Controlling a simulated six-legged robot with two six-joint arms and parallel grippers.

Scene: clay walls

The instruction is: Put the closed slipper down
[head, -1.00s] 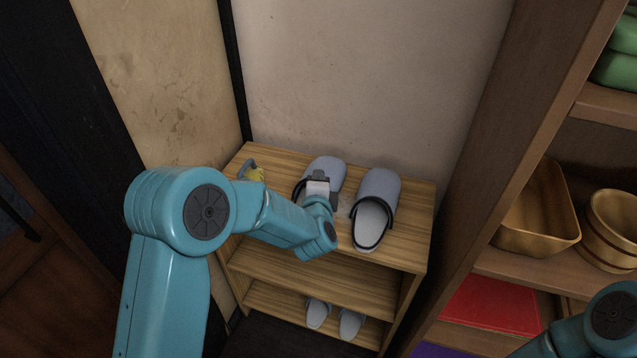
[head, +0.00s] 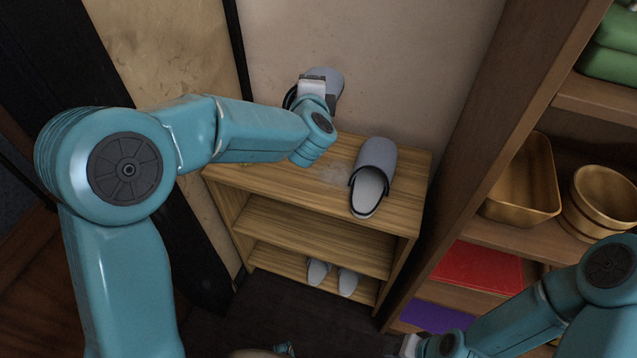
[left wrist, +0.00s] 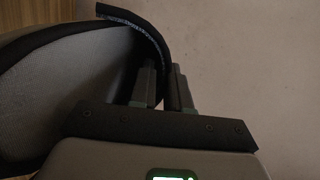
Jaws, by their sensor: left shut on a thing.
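A grey slipper with black trim (head: 329,80) is raised in front of the wall, above the top of the wooden shoe rack (head: 268,190). My left gripper (head: 309,80) is shut on its black-trimmed edge; in the left wrist view the trim passes between the fingers (left wrist: 167,88) and the grey slipper (left wrist: 75,85) hangs at the left. The gripper hides part of the slipper in the head view. The matching grey slipper (head: 376,160) lies on the rack top, right of my left wrist. My right gripper (head: 408,346) is at the bottom edge, its fingers not clear.
The rack top has a bare patch (head: 335,172) left of the lying slipper. A smaller pair of slippers (head: 332,276) sits on the lowest shelf. At the right, a wooden cabinet holds a wooden tray (head: 525,185), a bucket (head: 598,205) and a red item (head: 475,270).

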